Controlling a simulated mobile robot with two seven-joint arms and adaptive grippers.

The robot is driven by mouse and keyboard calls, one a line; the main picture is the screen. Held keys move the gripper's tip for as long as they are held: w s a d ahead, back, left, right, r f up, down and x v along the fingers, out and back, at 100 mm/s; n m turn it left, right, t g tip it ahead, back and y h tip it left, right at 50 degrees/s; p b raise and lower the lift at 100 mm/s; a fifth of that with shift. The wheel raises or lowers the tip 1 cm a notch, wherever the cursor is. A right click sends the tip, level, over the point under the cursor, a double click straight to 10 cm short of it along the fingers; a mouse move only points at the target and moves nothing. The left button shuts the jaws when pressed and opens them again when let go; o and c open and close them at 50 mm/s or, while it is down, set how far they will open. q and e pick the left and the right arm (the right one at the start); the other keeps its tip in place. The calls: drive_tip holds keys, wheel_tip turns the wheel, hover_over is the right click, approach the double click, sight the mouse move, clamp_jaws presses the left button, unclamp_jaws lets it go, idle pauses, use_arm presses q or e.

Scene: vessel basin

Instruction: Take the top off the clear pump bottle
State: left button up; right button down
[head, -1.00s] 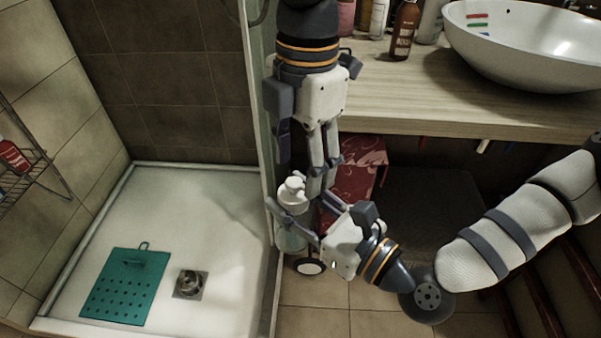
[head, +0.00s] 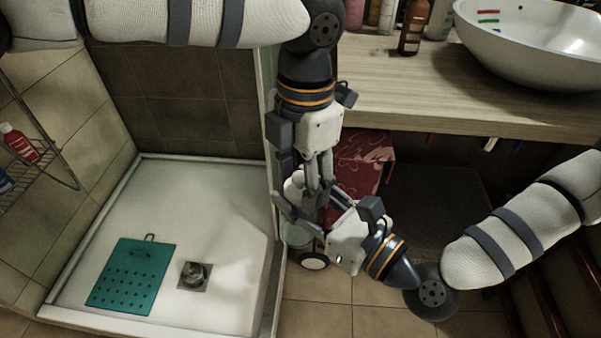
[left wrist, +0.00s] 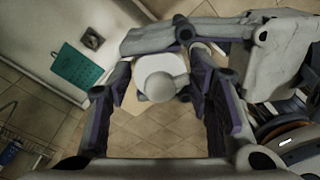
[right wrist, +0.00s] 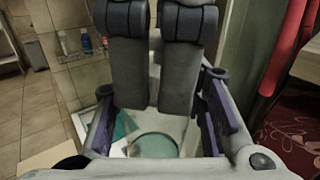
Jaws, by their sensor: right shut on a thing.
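The clear pump bottle (head: 298,238) stands upright low beside the shower's edge. My right gripper (head: 298,215) is shut on its body from the right. The bottle's white top (head: 293,188) is partly hidden behind my left gripper (head: 313,190), which points down over it. In the left wrist view, the round white top (left wrist: 160,72) lies between the two spread fingers, with space on both sides. In the right wrist view, the see-through, greenish body (right wrist: 155,146) shows between my right fingers, and my left gripper's fingers hang in front, hiding the top.
The shower tray (head: 225,215) on the left holds a green mat (head: 130,277) and a drain (head: 194,276). A wooden counter (head: 450,118) with a white basin (head: 530,45) and a brown bottle (head: 413,28) is at upper right.

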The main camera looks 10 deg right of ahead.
use_arm(q)
drive_tip(key=c, duration=0.8)
drive_tip(key=o, duration=1.3)
drive_tip(key=shift+w+d+r, duration=0.1)
drive_tip(key=shift+r, duration=2.15)
